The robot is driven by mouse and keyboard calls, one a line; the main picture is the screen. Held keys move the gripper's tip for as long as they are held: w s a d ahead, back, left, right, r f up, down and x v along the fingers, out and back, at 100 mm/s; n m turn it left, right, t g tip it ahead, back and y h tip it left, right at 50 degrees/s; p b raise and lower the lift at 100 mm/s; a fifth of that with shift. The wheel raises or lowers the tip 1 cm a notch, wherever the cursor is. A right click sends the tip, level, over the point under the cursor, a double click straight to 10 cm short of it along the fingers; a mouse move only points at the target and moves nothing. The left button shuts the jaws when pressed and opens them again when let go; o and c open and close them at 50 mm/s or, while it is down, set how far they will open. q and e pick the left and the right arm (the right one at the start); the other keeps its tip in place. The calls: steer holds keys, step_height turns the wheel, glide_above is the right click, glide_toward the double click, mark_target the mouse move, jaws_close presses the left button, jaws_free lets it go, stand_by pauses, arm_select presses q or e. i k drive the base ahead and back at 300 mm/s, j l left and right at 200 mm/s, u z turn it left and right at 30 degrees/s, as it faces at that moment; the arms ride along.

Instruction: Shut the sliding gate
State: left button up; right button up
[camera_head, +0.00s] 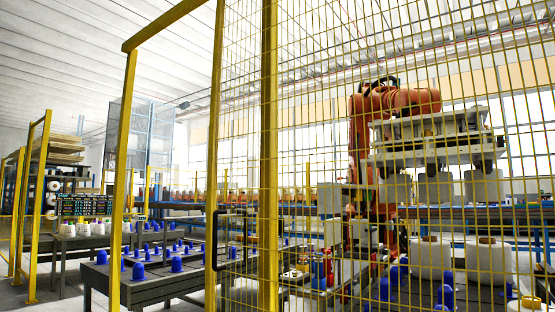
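The sliding gate (240,130) is a yellow-framed wire mesh panel in front of me. Its leading upright (216,110) carries a tall black handle (213,250) low down. A mesh-free gap lies between this upright and the yellow post (120,180) on the left, so the gate stands partly open. A yellow top beam (165,22) runs above the gap. A thicker yellow upright (268,150) stands right of the handle, with mesh continuing past it. Neither of my grippers is in view.
Through the gap is a dark table (150,290) with several blue cones. Behind the mesh stand an orange robot arm (360,130) with a wide grey gripping head and several white bobbins (430,257). Another yellow frame (40,200) and shelving stand far left.

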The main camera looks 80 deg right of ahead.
mark_target(212, 213)
steer(key=z, duration=3.05)
